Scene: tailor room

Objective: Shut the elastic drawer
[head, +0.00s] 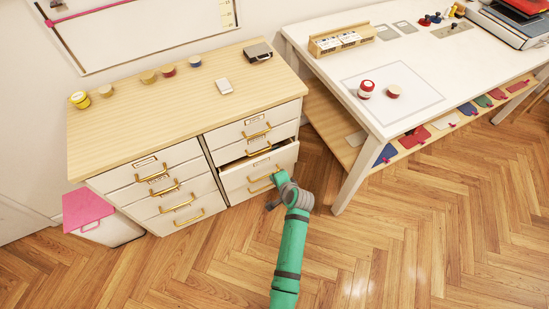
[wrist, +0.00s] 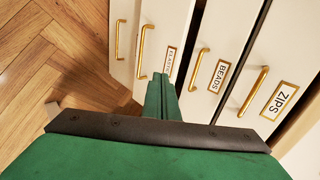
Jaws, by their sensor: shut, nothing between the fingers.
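The elastic drawer (head: 240,177) is a white front with a brass handle in the right column of the wooden-topped cabinet. It stands out a little, with a dark gap above it. In the wrist view, which is turned sideways, its front (wrist: 154,30) bears a label that seems to read ELASTIC. My gripper (head: 275,173) is shut and empty at the right part of this drawer's front. In the wrist view, my green fingers (wrist: 161,77) are together beside the label and handle. I cannot tell whether they touch the front.
The BEADS drawer (wrist: 210,65) and the ZIPS drawer (wrist: 268,90) are beside it in the wrist view. A white table (head: 440,85) stands to the right. A bin with a pink lid (head: 86,208) stands at the left. The wooden floor (head: 400,230) in front is clear.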

